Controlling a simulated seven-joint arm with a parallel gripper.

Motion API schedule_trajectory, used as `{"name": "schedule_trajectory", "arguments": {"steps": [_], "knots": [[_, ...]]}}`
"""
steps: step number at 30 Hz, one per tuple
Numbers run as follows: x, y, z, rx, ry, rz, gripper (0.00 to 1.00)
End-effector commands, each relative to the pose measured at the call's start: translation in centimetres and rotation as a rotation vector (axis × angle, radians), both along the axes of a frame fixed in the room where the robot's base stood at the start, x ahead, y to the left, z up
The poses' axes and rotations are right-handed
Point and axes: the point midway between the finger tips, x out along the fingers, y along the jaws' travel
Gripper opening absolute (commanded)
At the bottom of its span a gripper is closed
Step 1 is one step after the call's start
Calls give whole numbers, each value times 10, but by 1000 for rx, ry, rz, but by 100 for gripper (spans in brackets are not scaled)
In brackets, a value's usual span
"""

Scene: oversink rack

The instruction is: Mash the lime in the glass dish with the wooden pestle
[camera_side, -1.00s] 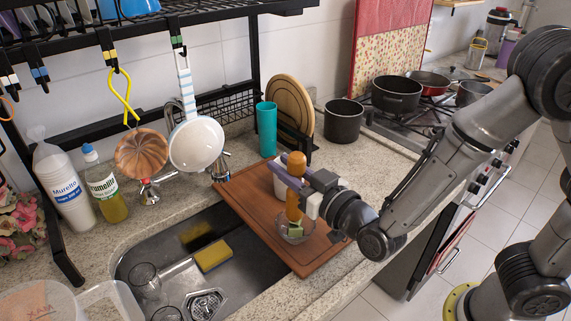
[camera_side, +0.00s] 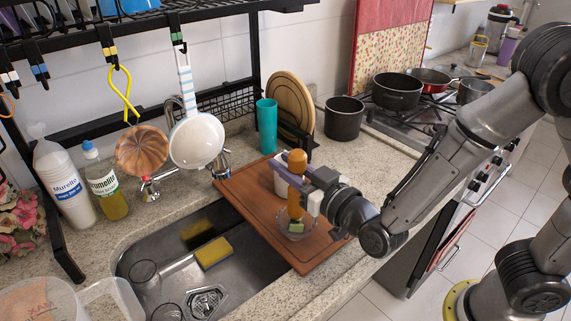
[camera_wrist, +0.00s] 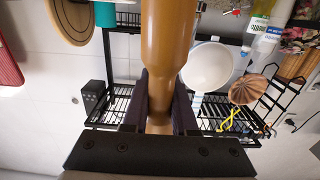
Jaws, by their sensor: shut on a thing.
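My gripper (camera_side: 305,181) is shut on the wooden pestle (camera_side: 295,205), which it holds upright. In the wrist view the pestle (camera_wrist: 170,40) fills the middle between my dark fingers (camera_wrist: 160,105). The glass dish (camera_side: 284,230) sits on the brown wooden board, under the pestle. The green lime (camera_side: 295,228) is in the dish, at the pestle's lower end. Whether the pestle's tip presses on the lime is hard to tell at this size. The lime and dish do not show in the wrist view.
The board (camera_side: 249,200) bridges the sink's right side. A white container (camera_side: 280,176) stands behind the pestle, and a teal cup (camera_side: 266,126) and a dark pot (camera_side: 344,118) stand farther back. A white-bowled pan (camera_side: 197,143) hangs from the rack. A yellow sponge (camera_side: 214,252) lies in the sink.

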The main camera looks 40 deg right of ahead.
Motion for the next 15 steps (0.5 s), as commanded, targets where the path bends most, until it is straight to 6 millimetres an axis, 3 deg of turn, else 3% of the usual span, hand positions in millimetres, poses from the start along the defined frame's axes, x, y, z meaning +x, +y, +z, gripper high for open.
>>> {"name": "schedule_trajectory", "arguments": {"steps": [15], "knots": [[1, 1, 3, 5, -11, 0, 0]]}}
